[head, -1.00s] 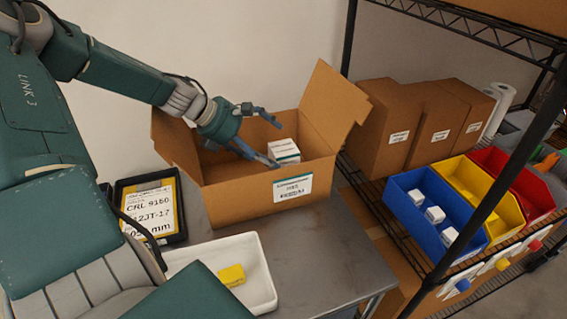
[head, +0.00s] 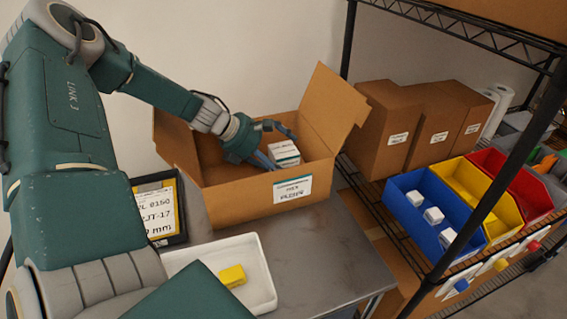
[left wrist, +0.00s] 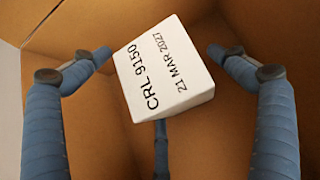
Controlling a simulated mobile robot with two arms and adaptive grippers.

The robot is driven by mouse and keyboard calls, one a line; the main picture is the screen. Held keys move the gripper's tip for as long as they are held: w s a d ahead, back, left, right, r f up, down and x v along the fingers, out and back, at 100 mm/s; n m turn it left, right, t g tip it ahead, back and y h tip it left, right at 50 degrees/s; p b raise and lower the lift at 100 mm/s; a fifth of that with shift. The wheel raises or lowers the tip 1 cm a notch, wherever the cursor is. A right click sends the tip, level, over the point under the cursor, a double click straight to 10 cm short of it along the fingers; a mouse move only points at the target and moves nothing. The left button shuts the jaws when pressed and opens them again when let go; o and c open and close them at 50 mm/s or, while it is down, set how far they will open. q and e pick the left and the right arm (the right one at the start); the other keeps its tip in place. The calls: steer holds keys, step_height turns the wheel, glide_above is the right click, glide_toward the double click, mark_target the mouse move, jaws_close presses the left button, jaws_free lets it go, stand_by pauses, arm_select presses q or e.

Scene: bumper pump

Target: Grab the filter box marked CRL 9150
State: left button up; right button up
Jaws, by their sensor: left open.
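The white filter box (head: 284,154) stands inside the open cardboard box (head: 268,199) on the metal table. In the left wrist view the filter box (left wrist: 165,70) shows "CRL 9150" and "21 MAR 2027" on its face, tilted in the picture. My left gripper (head: 276,148) reaches into the cardboard box with its fingers spread. In the left wrist view my left gripper (left wrist: 160,62) has fingers on both sides of the filter box and one below it in the picture. A clear gap shows on the right side. My right gripper is not in view.
A framed label sign (head: 158,208) and a white tray (head: 262,289) with a yellow block (head: 232,276) are near my arm. The cardboard box's raised flap (head: 335,105) and walls surround my gripper. A shelf with blue (head: 408,226), yellow and red bins stands right.

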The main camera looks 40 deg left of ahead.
arm_select(q)
steer(key=c, duration=1.7)
steer(key=shift+o, duration=0.2)
steer(key=shift+r, duration=0.1)
